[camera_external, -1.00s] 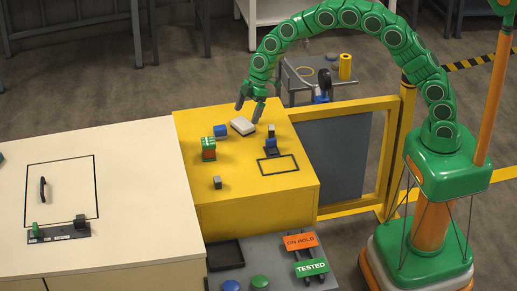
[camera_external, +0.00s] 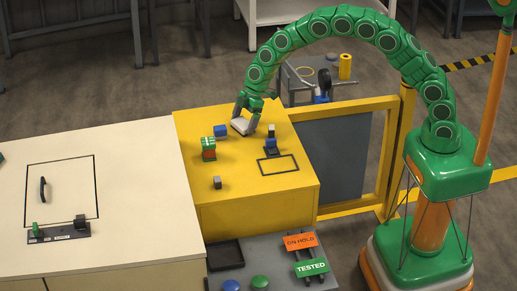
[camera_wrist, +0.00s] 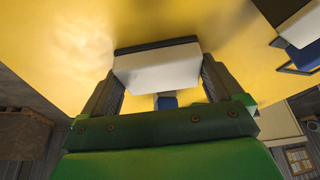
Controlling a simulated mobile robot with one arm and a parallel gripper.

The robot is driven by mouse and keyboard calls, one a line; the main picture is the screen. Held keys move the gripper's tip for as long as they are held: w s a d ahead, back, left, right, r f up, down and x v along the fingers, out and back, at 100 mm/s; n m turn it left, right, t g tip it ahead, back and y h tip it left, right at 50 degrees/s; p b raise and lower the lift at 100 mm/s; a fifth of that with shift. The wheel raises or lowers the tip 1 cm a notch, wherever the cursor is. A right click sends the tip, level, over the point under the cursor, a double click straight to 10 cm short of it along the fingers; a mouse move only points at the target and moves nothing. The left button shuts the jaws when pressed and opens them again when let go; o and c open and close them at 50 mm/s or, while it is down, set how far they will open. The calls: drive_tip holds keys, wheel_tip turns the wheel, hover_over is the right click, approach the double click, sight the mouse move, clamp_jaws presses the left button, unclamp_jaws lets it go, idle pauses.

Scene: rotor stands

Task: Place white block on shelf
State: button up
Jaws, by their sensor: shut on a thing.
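The white block (camera_external: 242,126) is at the back of the yellow table (camera_external: 250,206). My gripper (camera_external: 245,120) is shut on it, with a finger on either side. In the wrist view the white block (camera_wrist: 158,66) sits between my two fingers (camera_wrist: 158,85), and a dark strip shows along its far edge. I cannot tell whether the block touches the table or is slightly above it. I cannot tell which surface is the shelf; a white shelf unit (camera_external: 283,11) stands at the top behind the arm.
A blue block (camera_external: 220,131), a green and orange block (camera_external: 208,149), a small grey block (camera_external: 217,182) and a blue-and-grey part (camera_external: 271,143) stand on the yellow table. A black outlined rectangle (camera_external: 278,174) there is empty. A grey cart (camera_external: 309,92) stands behind the yellow frame (camera_external: 340,109).

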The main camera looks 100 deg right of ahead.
sight(240, 124)
drive_tip(key=shift+r, duration=1.75)
drive_tip(key=s+a+r, duration=0.5)
drive_tip(key=s+r, duration=0.4)
drive_tip(key=s, duration=0.4)
drive_tip(key=shift+r, duration=0.25)
